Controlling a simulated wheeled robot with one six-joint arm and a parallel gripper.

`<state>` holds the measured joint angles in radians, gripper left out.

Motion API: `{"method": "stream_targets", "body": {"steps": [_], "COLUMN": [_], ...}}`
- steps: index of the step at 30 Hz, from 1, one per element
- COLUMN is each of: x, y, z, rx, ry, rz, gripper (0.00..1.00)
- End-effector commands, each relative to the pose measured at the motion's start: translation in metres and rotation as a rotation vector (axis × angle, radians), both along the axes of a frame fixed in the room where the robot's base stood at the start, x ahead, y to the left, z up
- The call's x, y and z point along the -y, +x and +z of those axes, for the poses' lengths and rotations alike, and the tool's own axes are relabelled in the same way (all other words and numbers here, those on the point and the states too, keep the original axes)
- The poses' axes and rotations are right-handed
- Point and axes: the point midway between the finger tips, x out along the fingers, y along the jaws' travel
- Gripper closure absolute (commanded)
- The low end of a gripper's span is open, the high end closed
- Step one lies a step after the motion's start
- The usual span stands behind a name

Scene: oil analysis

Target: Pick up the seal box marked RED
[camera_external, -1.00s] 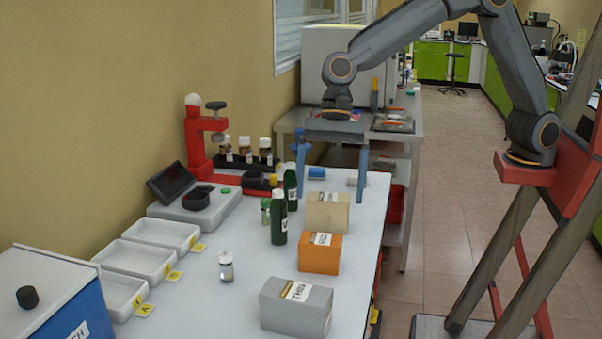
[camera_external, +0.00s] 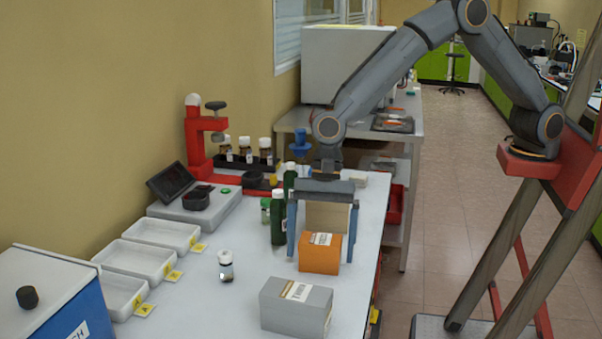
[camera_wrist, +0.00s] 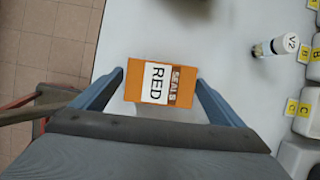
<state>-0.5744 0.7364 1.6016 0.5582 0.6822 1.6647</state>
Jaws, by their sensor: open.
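The orange seal box (camera_external: 318,262) stands on the white table between a grey box and a cream box. In the wrist view the orange box (camera_wrist: 183,90) shows a white label reading RED beside the word SEALS. My gripper (camera_external: 321,255) is open with its blue fingers pointing down. In the wrist view my gripper (camera_wrist: 160,78) has one finger at each side of the orange box, with small gaps. I cannot tell how far down beside the box the fingertips reach.
The grey box (camera_external: 296,312) stands in front, and the cream box (camera_external: 328,217) behind, partly hidden by my gripper. Green bottles (camera_external: 278,220) stand close to the left finger. A small vial (camera_external: 226,266) and white trays (camera_external: 135,259) are farther left.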

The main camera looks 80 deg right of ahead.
Motion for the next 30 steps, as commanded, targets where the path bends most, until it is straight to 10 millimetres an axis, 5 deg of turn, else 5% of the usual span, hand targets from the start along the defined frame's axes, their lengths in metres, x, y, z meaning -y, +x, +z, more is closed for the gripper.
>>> {"method": "stream_targets", "body": {"steps": [11,19,30], "x": [-0.004,-0.004,-0.005], "y": [-0.001,-0.001,0.000], "z": [-0.012,-0.011,0.000], "rx": [0.000,0.000,0.002], "ry": [0.000,0.000,0.001], "rz": [0.001,0.000,0.000], "gripper": [0.08,0.52,0.53]}}
